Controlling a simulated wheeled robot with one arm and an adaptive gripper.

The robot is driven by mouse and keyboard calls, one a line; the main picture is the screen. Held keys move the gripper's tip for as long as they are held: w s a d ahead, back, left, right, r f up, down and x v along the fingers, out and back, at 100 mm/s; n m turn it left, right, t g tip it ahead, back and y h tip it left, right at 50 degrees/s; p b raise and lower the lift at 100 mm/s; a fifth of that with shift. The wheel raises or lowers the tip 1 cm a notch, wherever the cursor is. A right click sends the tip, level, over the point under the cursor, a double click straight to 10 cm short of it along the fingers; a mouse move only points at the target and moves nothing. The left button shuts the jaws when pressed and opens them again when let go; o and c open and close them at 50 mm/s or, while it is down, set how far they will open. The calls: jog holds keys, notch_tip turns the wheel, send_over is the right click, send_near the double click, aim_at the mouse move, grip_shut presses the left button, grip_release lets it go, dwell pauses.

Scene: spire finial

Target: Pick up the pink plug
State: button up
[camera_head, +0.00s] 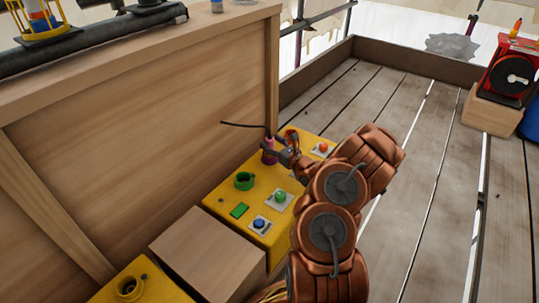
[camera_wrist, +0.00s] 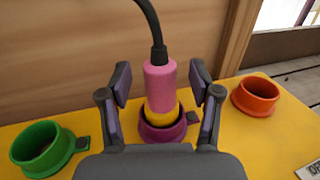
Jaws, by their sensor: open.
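The pink plug (camera_wrist: 160,84) has a black cable from its top and a yellow lower part. It stands upright in a purple socket (camera_wrist: 163,130) on the yellow panel (camera_wrist: 262,132). My gripper (camera_wrist: 159,88) is open, with one finger on each side of the plug and a visible gap on both sides. The lower part of the purple socket is partly hidden by my gripper's body in the wrist view.
A green socket (camera_wrist: 43,148) lies left of the plug and an orange socket (camera_wrist: 256,96) right. The panel carries green (camera_head: 280,196), blue (camera_head: 259,222) and red (camera_head: 322,147) buttons. A wooden wall (camera_head: 150,110) stands close behind.

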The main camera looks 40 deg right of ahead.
grip_shut()
dwell(0.5)
